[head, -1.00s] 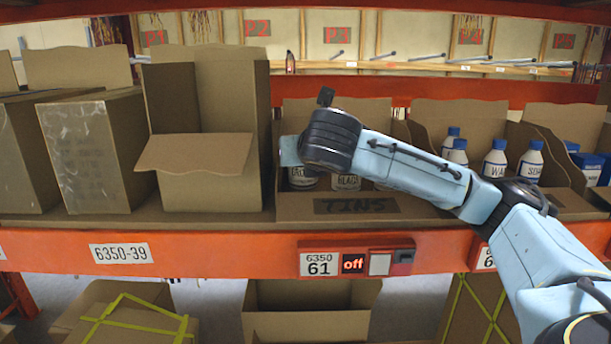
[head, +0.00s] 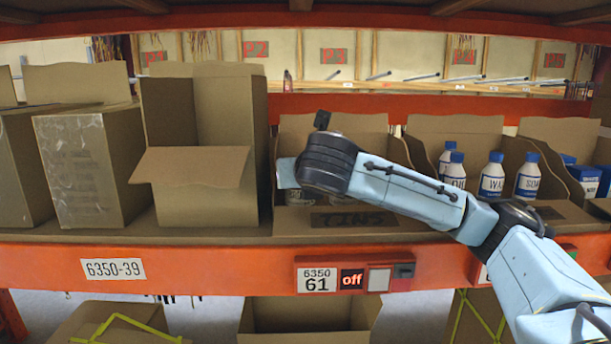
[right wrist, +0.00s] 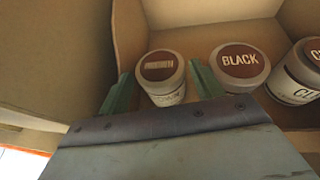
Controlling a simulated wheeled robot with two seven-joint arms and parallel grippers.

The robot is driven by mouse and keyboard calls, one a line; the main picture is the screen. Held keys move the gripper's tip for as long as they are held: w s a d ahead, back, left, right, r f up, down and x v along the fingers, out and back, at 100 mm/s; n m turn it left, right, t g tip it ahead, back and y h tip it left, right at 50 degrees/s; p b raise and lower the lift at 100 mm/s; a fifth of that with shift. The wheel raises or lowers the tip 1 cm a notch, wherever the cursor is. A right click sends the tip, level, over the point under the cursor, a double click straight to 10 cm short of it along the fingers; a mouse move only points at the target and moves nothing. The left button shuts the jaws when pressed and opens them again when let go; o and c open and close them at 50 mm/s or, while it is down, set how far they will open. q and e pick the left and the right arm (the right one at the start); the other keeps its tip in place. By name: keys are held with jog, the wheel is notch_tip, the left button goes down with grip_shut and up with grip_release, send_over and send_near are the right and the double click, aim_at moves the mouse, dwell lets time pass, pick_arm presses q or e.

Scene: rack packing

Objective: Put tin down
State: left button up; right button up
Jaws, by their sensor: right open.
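The cardboard box marked TINS (head: 352,222) stands on the shelf above the 6350 61 label. My right gripper (head: 287,173) reaches down into its left part, with the arm coming in from the right. In the right wrist view, a white tin with a brown lid (right wrist: 160,68) stands upright between the two green fingers of the open gripper (right wrist: 160,84). Its lid text is too blurred to read. A tin labelled BLACK (right wrist: 240,66) stands just right of the fingers, and another brown-lidded tin (right wrist: 305,75) is farther right. My left gripper is not in view.
A tall open box (head: 205,195) stands left of the tin box. A box of blue-capped bottles (head: 491,178) stands to its right, and one with blue packets (head: 583,178) beyond. The box's left wall (right wrist: 120,40) is close to the gripper.

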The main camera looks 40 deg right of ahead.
jog(key=p+v, duration=0.3)
jog(key=v, duration=0.1)
jog(key=p+v, duration=0.3)
jog(key=v, duration=0.1)
jog(key=shift+s+r, duration=0.1)
jog(key=shift+r, duration=0.25)
jog(key=shift+s+a+r, duration=0.15)
jog(key=shift+s+a, duration=0.2)
jog(key=shift+s, duration=0.1)
jog(key=s+b, duration=0.1)
jog(key=b, duration=0.1)
jog(key=shift+a+b, duration=0.3)
jog(key=shift+b, duration=0.05)
jog(key=shift+s+a+r+b, duration=0.1)
jog(key=shift+s+a+b, duration=0.15)
jog(key=shift+b, duration=0.3)
jog(key=shift+s+r, duration=0.2)
jog(key=shift+s, duration=0.1)
